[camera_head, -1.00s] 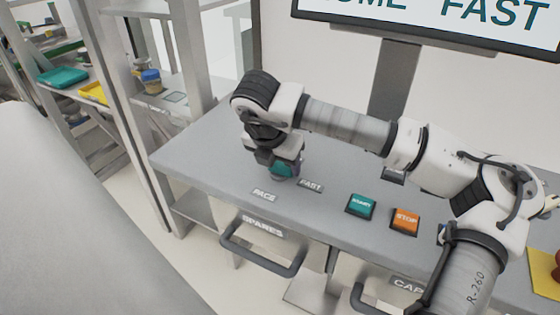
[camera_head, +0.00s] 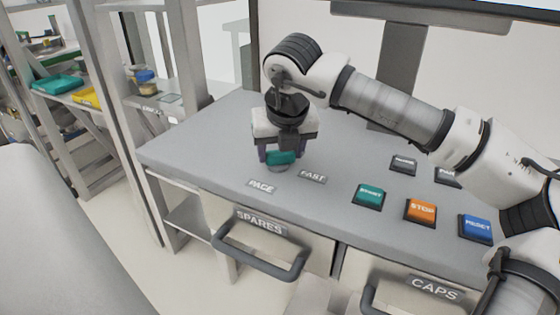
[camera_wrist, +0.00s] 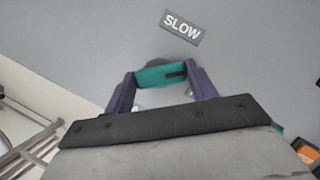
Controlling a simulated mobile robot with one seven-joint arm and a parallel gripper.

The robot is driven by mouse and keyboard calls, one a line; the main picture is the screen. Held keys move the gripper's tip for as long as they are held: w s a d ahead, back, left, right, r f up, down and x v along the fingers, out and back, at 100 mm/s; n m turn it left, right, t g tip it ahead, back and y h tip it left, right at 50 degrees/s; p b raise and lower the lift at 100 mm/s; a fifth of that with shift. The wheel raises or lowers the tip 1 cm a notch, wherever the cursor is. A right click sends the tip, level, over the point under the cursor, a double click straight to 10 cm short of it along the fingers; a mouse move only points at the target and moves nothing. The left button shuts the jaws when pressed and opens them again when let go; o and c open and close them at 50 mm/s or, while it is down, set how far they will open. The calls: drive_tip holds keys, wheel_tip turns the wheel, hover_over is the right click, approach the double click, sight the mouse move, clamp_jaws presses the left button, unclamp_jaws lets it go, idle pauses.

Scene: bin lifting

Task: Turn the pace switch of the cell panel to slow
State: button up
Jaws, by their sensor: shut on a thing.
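The pace switch's teal knob (camera_head: 281,157) stands on the grey panel top, behind the PACE label (camera_head: 261,186) and the FAST label (camera_head: 312,176). My gripper (camera_head: 281,155) points down and is shut on the knob. In the wrist view, the purple fingers hold both ends of the teal knob (camera_wrist: 155,76), with its round grey base partly showing behind. A dark mark sits near the knob's right end. The SLOW label (camera_wrist: 183,27) lies above and slightly right of the knob there. It is hidden behind my gripper in the head view.
A teal button (camera_head: 369,196), an orange STOP button (camera_head: 421,210) and a blue RESET button (camera_head: 476,228) line the panel to the right. The SPARES drawer handle (camera_head: 260,262) juts out below. Shelves with trays stand at the left. A screen post (camera_head: 402,72) rises behind.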

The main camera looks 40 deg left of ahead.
drive_tip(key=n+g, duration=0.1)
drive_tip(key=n, duration=0.1)
drive_tip(key=n+g+y, duration=0.1)
drive_tip(key=n, duration=0.2)
drive_tip(key=shift+w+n+b, duration=0.2)
drive_tip(key=shift+n+b, duration=0.1)
drive_tip(key=shift+b, duration=0.05)
drive_tip(key=shift+w+a+n+g+p, duration=0.1)
drive_tip(key=shift+n+g+p, duration=0.65)
drive_tip(key=shift+n, duration=1.55)
drive_tip(key=shift+g, duration=0.25)
drive_tip(key=o, duration=1)
drive_tip(key=b+v, duration=0.1)
drive_tip(key=v, duration=1.2)
drive_tip(key=shift+r, duration=0.45)
drive_tip(key=shift+f, duration=0.1)
